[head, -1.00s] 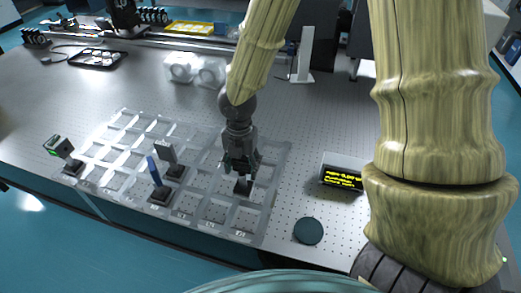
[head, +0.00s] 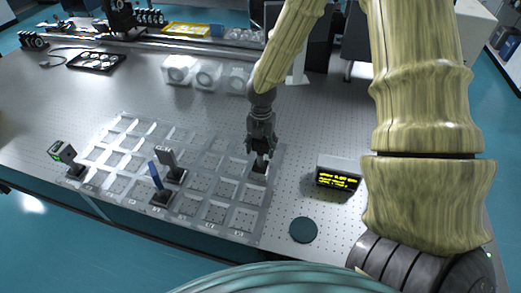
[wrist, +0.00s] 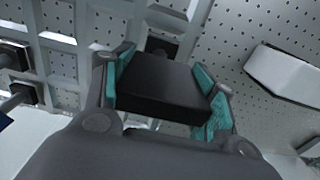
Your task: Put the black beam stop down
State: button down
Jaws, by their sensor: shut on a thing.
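The black beam stop (wrist: 165,92) is a dark block between the teal fingertips of my gripper (wrist: 166,96) in the wrist view. In the head view, my gripper (head: 261,146) points down over the right column of the pale grid tray (head: 212,189). It is shut on the beam stop (head: 260,166), whose dark lower end shows just below the fingers at a far right cell. I cannot tell whether its base touches the cell floor. The wrist view also shows a small dark base (wrist: 160,46) beyond the block.
A blue upright plate (head: 155,174), a grey-faced mount (head: 168,160) and a green-lit device (head: 63,153) stand along the tray's left and front. A display box (head: 338,177) and a dark green disc (head: 303,230) lie to the right. Several tray cells are empty.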

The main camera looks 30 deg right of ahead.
jog(key=shift+f+p, duration=0.35)
jog(key=shift+f, duration=0.95)
jog(key=shift+c, duration=2.4)
grip_release()
jog(key=shift+f, duration=0.1)
jog(key=shift+r, duration=0.25)
jog(key=shift+r+b, duration=1.45)
jog(key=shift+r, duration=4.4)
jog(key=shift+r, duration=0.1)
